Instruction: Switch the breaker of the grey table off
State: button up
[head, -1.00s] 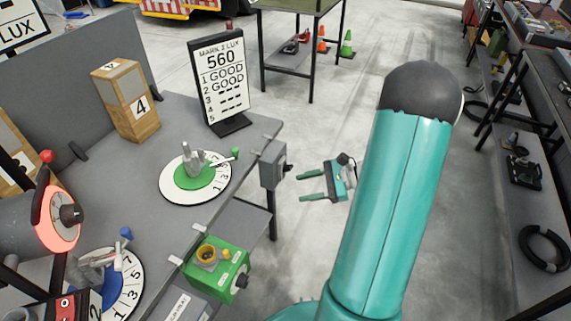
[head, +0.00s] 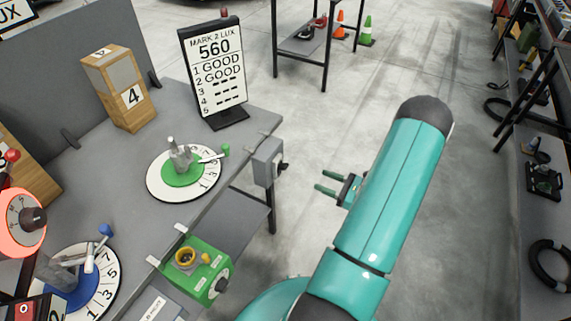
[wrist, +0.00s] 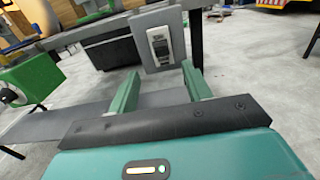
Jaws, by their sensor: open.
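The grey table (head: 120,190) stands at the left in the head view. Its breaker (head: 266,163) is a grey box on the table's right edge, with a dark handle on its outer side. In the wrist view the breaker (wrist: 147,40) shows a grey face with a pale-framed dark switch (wrist: 160,46); its setting is too small to read. My green gripper (head: 322,180) is open and empty, to the right of the breaker and apart from it, fingers pointing towards it. In the wrist view my gripper (wrist: 160,68) has its fingertips just below the breaker's face.
A green box (head: 203,262) with a yellow ring hangs on the table's near edge. On top are a green dial (head: 182,180), a blue dial (head: 88,285), a wooden block (head: 118,92) and a sign (head: 214,72). Shelving (head: 545,130) stands far right. Open floor lies between.

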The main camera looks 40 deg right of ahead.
aim_at(287, 166)
jog(key=x, duration=1.3)
jog(key=shift+w+a+f, duration=0.1)
jog(key=shift+w, duration=0.2)
jog(key=c, duration=1)
